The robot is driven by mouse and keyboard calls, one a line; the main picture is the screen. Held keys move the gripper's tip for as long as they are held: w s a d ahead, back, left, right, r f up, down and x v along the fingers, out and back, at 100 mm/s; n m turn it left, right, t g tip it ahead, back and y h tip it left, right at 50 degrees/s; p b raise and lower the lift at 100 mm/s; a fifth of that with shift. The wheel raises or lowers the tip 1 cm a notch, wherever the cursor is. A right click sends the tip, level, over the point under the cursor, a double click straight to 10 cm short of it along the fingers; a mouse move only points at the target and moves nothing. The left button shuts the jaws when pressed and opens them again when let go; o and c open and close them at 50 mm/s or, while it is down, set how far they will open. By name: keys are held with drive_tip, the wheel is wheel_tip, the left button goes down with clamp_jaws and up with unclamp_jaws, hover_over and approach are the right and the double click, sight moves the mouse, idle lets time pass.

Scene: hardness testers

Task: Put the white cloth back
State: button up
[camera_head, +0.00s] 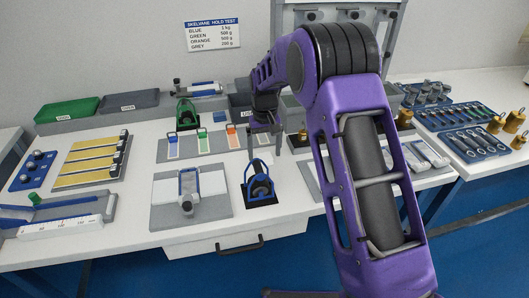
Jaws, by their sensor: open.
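A small white patch (263,158), which looks like the white cloth, lies on the bench just behind the blue-framed holder (260,187). It is partly hidden by the dark part in that holder, and I cannot make out its full outline. My gripper (266,150) points down just above and behind this patch. Its two dark fingers are apart, with nothing visible held between them. I cannot tell whether the fingertips touch the bench.
A grey mat (163,219) with a clamp-like device (187,188) lies left of the blue holder. Behind are a strip with coloured cards (202,142) and a green-framed holder (186,113). Green (68,109) and grey bins (130,101) stand at back left. Tools and brass weights (514,121) crowd the right.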

sight(265, 156)
wheel_tip(265, 156, up, 11)
drive_tip(key=p, duration=0.1)
drive_tip(key=shift+r, duration=0.15)
